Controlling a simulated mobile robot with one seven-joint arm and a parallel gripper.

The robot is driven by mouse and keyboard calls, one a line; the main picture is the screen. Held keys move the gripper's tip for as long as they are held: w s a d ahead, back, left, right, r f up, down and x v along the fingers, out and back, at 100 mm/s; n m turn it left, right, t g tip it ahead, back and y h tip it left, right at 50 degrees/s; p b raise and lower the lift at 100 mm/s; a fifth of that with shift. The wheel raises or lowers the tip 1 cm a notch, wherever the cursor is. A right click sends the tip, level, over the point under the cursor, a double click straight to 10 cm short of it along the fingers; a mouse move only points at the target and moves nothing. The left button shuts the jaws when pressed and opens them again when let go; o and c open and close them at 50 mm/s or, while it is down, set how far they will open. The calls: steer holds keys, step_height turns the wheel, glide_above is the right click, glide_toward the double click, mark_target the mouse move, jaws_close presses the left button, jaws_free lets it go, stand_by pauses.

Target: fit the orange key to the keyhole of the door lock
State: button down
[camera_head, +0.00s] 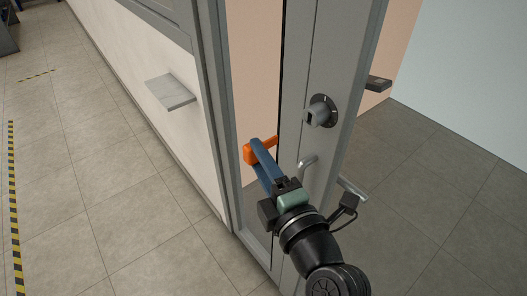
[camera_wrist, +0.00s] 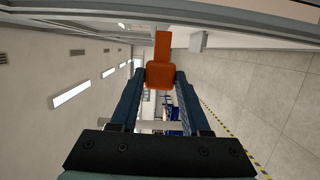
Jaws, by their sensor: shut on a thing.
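The orange key (camera_head: 251,153) is held in the fingertips of my gripper (camera_head: 262,158) in the head view, left of the door lock. It also shows in the wrist view (camera_wrist: 160,75), between both fingertips, with its narrower part pointing to the top of the picture. My gripper is shut on it. The door lock (camera_head: 320,111) is a round grey piece with a dark ring on the grey door frame, up and right of the key. The key is apart from the lock. The keyhole itself is too small to make out.
A lever handle (camera_head: 307,163) sits on the door below the lock, close to my gripper. A small grey shelf (camera_head: 171,92) juts from the white wall at the left. The tiled floor (camera_head: 95,180) on the left is clear.

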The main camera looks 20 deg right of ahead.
steer(key=shift+s+d+r, duration=0.15)
steer(key=shift+s+r, duration=0.05)
steer(key=shift+r, duration=0.6)
steer(key=shift+f+b, duration=0.2)
steer(key=shift+b, duration=0.45)
steer(key=shift+w+d+r+b, duration=0.1)
steer(key=shift+w+d+b, duration=0.2)
steer(key=shift+d+b, duration=0.5)
steer(key=shift+w+d+b, duration=0.25)
steer(key=shift+d+b, duration=0.3)
steer(key=shift+d, duration=0.45)
steer(key=shift+w+d+r+b, duration=0.1)
steer(key=shift+w+d+b, duration=0.2)
steer(key=shift+d+b, duration=0.5)
steer(key=shift+d, duration=0.1)
steer(key=shift+w+d+f, duration=0.1)
steer(key=shift+d, duration=0.1)
